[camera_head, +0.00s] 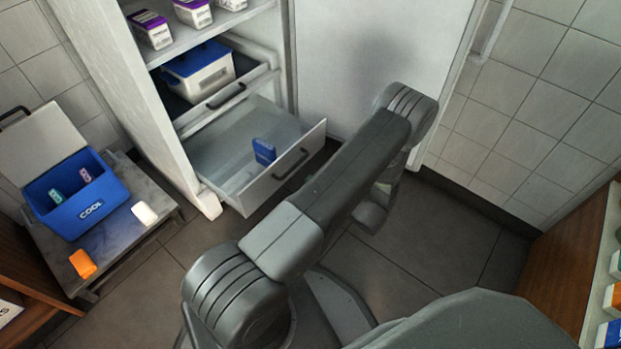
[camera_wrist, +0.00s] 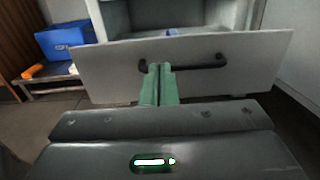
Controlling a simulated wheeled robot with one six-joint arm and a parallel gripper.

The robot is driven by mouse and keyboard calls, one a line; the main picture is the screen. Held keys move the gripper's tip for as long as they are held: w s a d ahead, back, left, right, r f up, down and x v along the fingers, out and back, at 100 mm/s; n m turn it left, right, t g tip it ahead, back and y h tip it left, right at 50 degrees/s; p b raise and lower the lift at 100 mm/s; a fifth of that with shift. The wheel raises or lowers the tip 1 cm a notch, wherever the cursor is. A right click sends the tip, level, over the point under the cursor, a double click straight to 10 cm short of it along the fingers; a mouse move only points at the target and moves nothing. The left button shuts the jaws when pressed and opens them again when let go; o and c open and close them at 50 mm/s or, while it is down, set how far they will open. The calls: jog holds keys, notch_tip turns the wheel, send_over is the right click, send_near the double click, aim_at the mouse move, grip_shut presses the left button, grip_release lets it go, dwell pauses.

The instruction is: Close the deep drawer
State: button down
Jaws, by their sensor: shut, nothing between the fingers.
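The deep drawer (camera_head: 252,180) is the lowest drawer of the white cabinet and stands pulled out, with a blue packet (camera_head: 264,151) inside. Its white front and dark handle (camera_head: 292,164) face the room. In the wrist view, the drawer front (camera_wrist: 110,74) fills the middle, with the handle (camera_wrist: 205,63) across it. My gripper (camera_wrist: 158,68) has green fingers shut together with nothing between them. The fingertips overlap the left part of the handle in that view; I cannot tell whether they touch it. In the head view my arm hides the gripper.
The shallower drawer above (camera_head: 215,98) holds a white and blue box (camera_head: 202,72). The cabinet door (camera_head: 375,70) stands open at right. A blue cooler (camera_head: 76,194) sits on a low grey table (camera_head: 112,238) at left, with an orange item (camera_head: 83,263) and a white item (camera_head: 144,213).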

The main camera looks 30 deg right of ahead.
jog(key=b, duration=0.3)
send_near(279, 160)
jog(key=x, duration=0.5)
jog(key=shift+w+f, duration=0.1)
jog(key=shift+x, duration=0.85)
jog(key=shift+a, duration=0.1)
